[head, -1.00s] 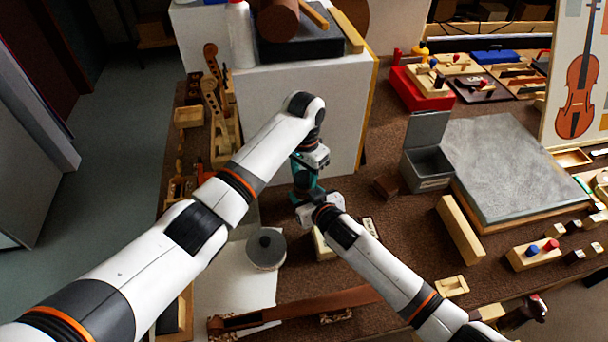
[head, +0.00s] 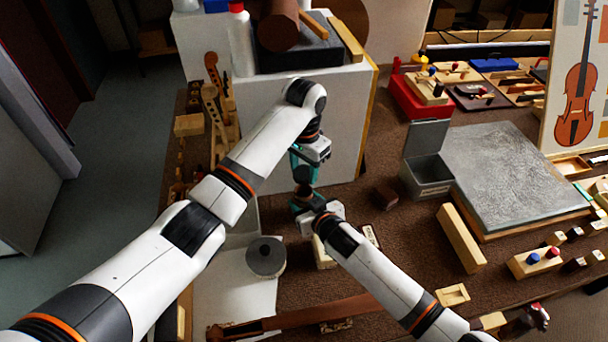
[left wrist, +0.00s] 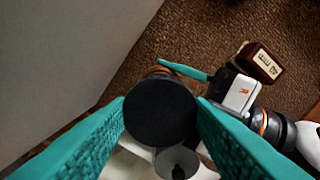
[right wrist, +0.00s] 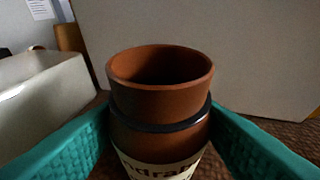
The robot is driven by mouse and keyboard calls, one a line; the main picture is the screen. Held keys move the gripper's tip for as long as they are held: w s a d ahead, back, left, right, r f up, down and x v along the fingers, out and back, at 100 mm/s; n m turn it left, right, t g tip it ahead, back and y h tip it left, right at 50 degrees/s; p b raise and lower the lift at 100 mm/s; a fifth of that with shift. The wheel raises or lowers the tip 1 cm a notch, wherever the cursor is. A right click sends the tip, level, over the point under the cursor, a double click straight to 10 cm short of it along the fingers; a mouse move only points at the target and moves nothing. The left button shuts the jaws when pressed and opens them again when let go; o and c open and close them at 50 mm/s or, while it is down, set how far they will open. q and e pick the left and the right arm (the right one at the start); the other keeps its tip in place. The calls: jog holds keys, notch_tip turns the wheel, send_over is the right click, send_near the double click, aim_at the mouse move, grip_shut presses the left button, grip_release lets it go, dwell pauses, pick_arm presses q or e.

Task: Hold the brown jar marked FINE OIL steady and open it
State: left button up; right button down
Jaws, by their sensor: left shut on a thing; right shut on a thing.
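My right gripper (head: 318,212) is shut around a brown jar. In the right wrist view the jar (right wrist: 160,100) stands upright between the teal fingers, its round mouth open and a dark ring around its neck. Its cream label (right wrist: 158,172) is partly cut off; the few letters showing do not let me read FINE OIL. My left gripper (head: 303,165) is above the right one and shut on a round black lid (left wrist: 160,110), seen from above in the left wrist view. The lid is apart from the jar, above it. In the head view the grippers largely hide both.
A tall white box (head: 290,130) stands close behind the grippers. A round grey-lidded tin (head: 266,256) stands on white paper at front left. A wooden bar (head: 460,238) is further right.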

jog(key=shift+c, duration=2.3)
grip_release()
jog(key=shift+s, duration=0.1)
